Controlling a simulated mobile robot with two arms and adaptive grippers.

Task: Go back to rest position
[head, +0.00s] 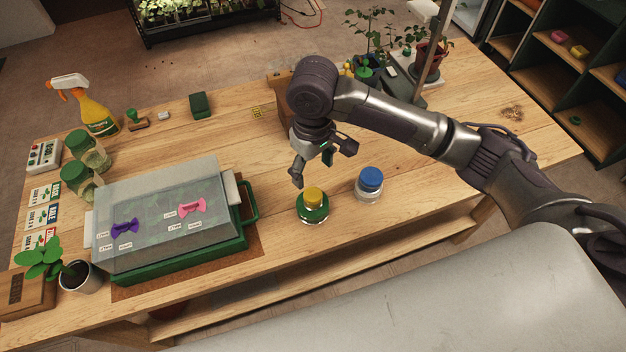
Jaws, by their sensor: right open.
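My right arm reaches in from the right over the table. My right gripper (322,166) is open and empty, pointing down. It hangs above and just behind a green jar with a yellow lid (313,205), apart from it as far as I can tell. A clear jar with a blue lid (369,184) stands to the right of it. My left gripper is not in view.
A green seedling tray with a clear cover (165,212) sits on the left, a potted seedling (80,275) beside it. A spray bottle (92,110), glass jars and seed packets stand at the far left. Potted plants (368,70) stand at the back.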

